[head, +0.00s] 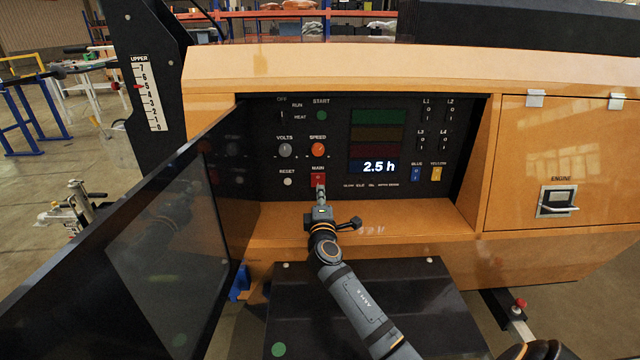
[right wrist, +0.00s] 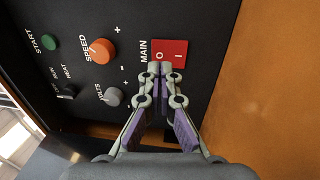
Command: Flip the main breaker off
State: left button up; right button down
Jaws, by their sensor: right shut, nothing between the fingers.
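The main breaker (head: 318,178) is a red switch labelled MAIN, low in the middle of the black control panel. In the right wrist view the red breaker (right wrist: 171,53) carries O and I marks. My right gripper (head: 320,188) is shut and empty, with its fingertips at the lower part of the breaker. In the right wrist view the closed fingertips (right wrist: 161,70) overlap the O side of the breaker; I cannot tell whether they touch it. The tips hide part of the breaker. My left gripper is not in view.
An open dark door (head: 130,240) stands left of the panel recess. The orange speed knob (head: 318,149), grey volts knob (head: 284,150) and reset button (head: 288,182) are close by. A display (head: 378,167) reads 2.5 h. An orange ledge (head: 400,218) runs below the panel.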

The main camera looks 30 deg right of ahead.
aim_at(320, 177)
jog(key=x, duration=0.4)
jog(key=shift+w+d, duration=0.2)
jog(key=shift+w, duration=0.05)
